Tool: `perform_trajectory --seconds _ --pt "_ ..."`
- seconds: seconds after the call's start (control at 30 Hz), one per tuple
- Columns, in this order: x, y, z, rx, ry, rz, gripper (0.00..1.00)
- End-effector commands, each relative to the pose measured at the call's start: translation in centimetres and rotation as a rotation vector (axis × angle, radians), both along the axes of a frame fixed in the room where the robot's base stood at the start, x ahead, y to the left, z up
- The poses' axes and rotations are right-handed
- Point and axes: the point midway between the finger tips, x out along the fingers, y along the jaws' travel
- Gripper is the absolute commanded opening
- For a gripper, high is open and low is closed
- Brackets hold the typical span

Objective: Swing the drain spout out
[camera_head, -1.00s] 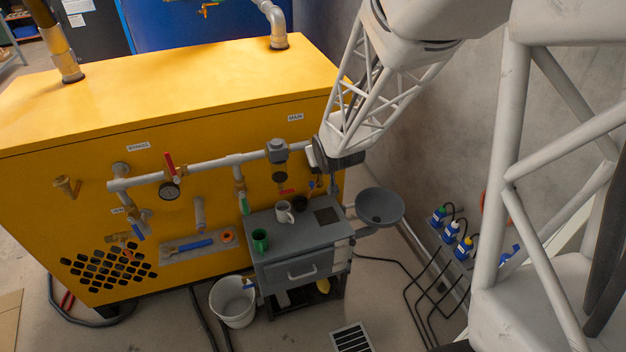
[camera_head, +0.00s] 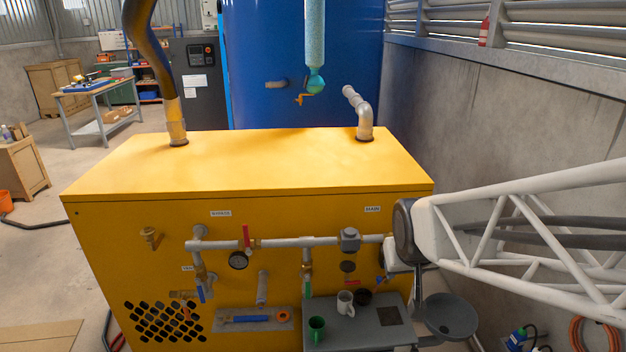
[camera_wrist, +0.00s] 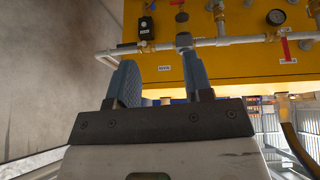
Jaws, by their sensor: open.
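I cannot tell for certain which fitting is the drain spout. A grey pipe stub (camera_head: 262,287) points down from the yellow cabinet front in the head view. A brass fitting (camera_head: 150,238) sticks out at the upper left, and a small valve with a blue handle (camera_head: 201,293) is below the left pipe end. My gripper (camera_wrist: 158,58) is open and empty in the wrist view, its two blue fingers apart near the grey pipe. In the head view my wrist is at the cabinet's right end, well right of these fittings; the fingers are not clear there.
A grey pipe (camera_head: 285,243) with a gauge (camera_head: 238,260) and red-handled valve (camera_head: 247,236) crosses the yellow cabinet (camera_head: 130,230). A concrete wall (camera_head: 520,130) is close on the right.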

Motion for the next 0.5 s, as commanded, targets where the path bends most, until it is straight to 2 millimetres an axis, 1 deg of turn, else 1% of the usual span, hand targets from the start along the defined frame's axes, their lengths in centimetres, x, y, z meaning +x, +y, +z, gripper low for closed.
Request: perform_trajectory --seconds 0.13,0.4,0.47,0.5 --pt "-1.4 0.4 0.6 0.008 0.024 -0.002 0.47" --pt "-3.0 1.0 1.3 0.023 0.056 -0.009 0.47" --pt "-3.1 1.3 1.5 0.033 0.060 -0.012 0.47" --pt "-2.7 1.3 1.3 0.034 0.056 -0.013 0.47"
